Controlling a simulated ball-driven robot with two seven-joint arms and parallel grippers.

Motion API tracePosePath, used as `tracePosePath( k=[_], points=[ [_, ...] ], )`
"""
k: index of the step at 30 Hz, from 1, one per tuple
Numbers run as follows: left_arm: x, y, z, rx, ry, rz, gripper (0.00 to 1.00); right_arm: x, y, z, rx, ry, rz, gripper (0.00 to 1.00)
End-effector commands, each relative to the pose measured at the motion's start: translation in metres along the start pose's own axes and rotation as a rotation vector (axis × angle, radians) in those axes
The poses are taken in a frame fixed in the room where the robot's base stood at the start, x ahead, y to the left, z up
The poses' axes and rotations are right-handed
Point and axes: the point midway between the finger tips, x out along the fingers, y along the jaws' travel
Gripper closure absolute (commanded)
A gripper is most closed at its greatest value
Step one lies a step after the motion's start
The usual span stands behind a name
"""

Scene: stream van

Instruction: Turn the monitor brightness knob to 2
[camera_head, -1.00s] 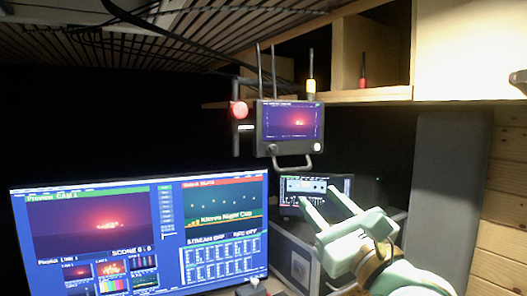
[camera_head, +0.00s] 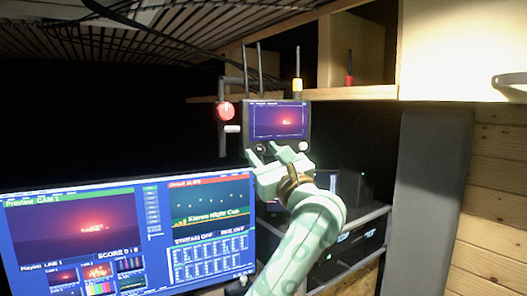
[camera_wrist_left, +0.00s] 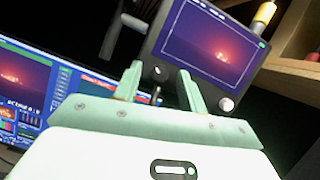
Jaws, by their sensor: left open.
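The small field monitor (camera_head: 279,122) hangs under the shelf, its screen lit dark purple with a reddish glow. A round knob (camera_head: 303,147) sits at its lower right corner, pale in the left wrist view (camera_wrist_left: 226,104). A darker round knob (camera_wrist_left: 160,72) is at its lower left corner. I cannot read a label or setting on either. My left gripper (camera_head: 263,151) is open, just below and in front of the monitor's lower left. In the left wrist view its fingers (camera_wrist_left: 160,76) appear on either side of the dark knob; contact cannot be told. My right gripper is out of view.
A large screen (camera_head: 120,235) fills the lower left. A red button (camera_head: 224,111) is left of the small monitor, with antennas above it. A wooden shelf (camera_head: 345,94) runs behind. A rack (camera_head: 360,240) stands at the lower right, beside a grey panel (camera_head: 430,200).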

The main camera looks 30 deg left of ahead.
Motion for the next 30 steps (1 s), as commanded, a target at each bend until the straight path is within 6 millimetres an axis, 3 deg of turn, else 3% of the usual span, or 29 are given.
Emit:
tracePosePath(
  k=[10,11,15,23,30],
  points=[
    [0.006,0.000,-0.001,0.001,0.001,-0.001,0.59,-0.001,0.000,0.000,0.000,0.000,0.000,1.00],
    [0.006,0.000,-0.001,0.001,0.001,-0.001,0.61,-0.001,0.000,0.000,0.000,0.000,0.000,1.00],
    [0.006,0.000,-0.001,0.001,0.001,-0.001,1.00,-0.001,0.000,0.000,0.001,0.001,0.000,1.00],
    [0.006,0.000,0.000,0.009,0.001,-0.004,1.00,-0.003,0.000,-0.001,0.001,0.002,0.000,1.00],
    [0.007,0.000,0.003,0.088,0.000,-0.036,1.00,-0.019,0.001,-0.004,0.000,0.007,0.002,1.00]
  ],
)
